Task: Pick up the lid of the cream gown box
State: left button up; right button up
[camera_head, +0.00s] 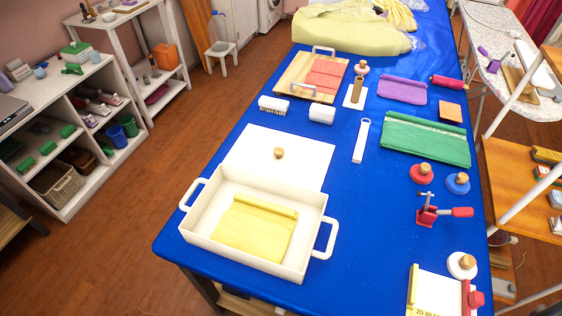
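The cream gown box (205,212) stands open on the blue table in the camera_head view, with a handle on its left and right ends. A folded yellow gown (255,228) lies inside it. A flat cream lid (304,157) with a round wooden knob (279,153) lies directly behind the box. The lid's near edge meets the box's back wall in the picture; I cannot tell whether they touch. Neither of my grippers is in view.
A white strap-like tool (361,141), green folded cloth (426,140) and red-handled clamp (440,212) lie to the right on the blue table (375,245). A white block (322,113), brush (273,105) and wooden tray (290,82) lie behind the lid. Blue cloth is bare right of the box.

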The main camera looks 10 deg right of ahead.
aim_at(297, 160)
jog(key=k+j+z, duration=0.1)
jog(key=j+z, duration=0.15)
jog(key=z, duration=0.25)
jog(key=k+j+z, duration=0.1)
jog(key=z, duration=0.35)
jog(key=k+j+z, duration=0.15)
jog(key=z, duration=0.35)
jog(key=k+j, duration=0.05)
